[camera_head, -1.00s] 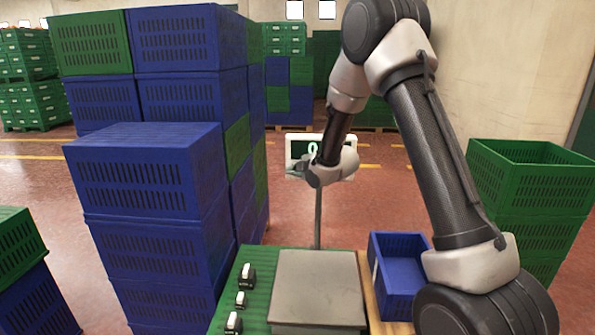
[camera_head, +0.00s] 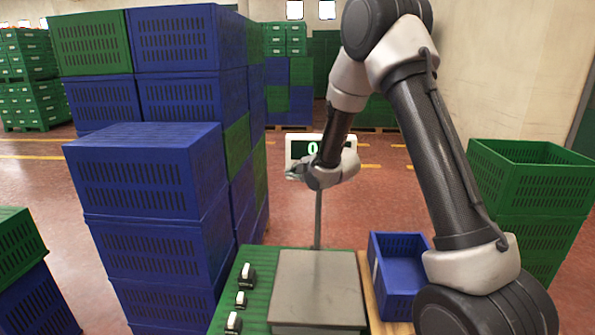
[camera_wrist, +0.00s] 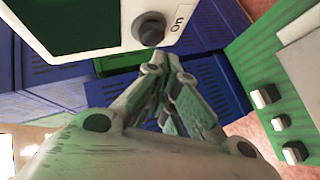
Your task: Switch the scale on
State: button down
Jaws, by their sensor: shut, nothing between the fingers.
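The scale has a flat grey plate (camera_head: 316,285) and a white-framed display (camera_head: 293,146) on a thin post. A lit digit that looks like 0 shows on its dark screen, partly covered by my arm. In the wrist view the display housing (camera_wrist: 113,48) carries a round black knob or button (camera_wrist: 149,28) beside the word "On". My gripper (camera_wrist: 160,62) is shut and empty, its fingertips just below the button in that view. I cannot tell whether they touch it. In the head view my gripper (camera_head: 296,172) is at the display's lower left.
Several black-and-white blocks (camera_head: 247,274) stand on the green ridged surface (camera_head: 258,258) left of the plate. A blue crate (camera_head: 399,247) sits right of it. Stacked blue crates (camera_head: 145,165) rise close on the left, green crates (camera_head: 530,185) on the right. Red floor lies open behind.

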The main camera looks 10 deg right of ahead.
jog(key=s, duration=0.1)
jog(key=s+a, duration=0.1)
jog(key=s, duration=0.2)
jog(key=shift+s+a, duration=0.25)
jog(key=shift+s, duration=0.1)
dwell(0.8)
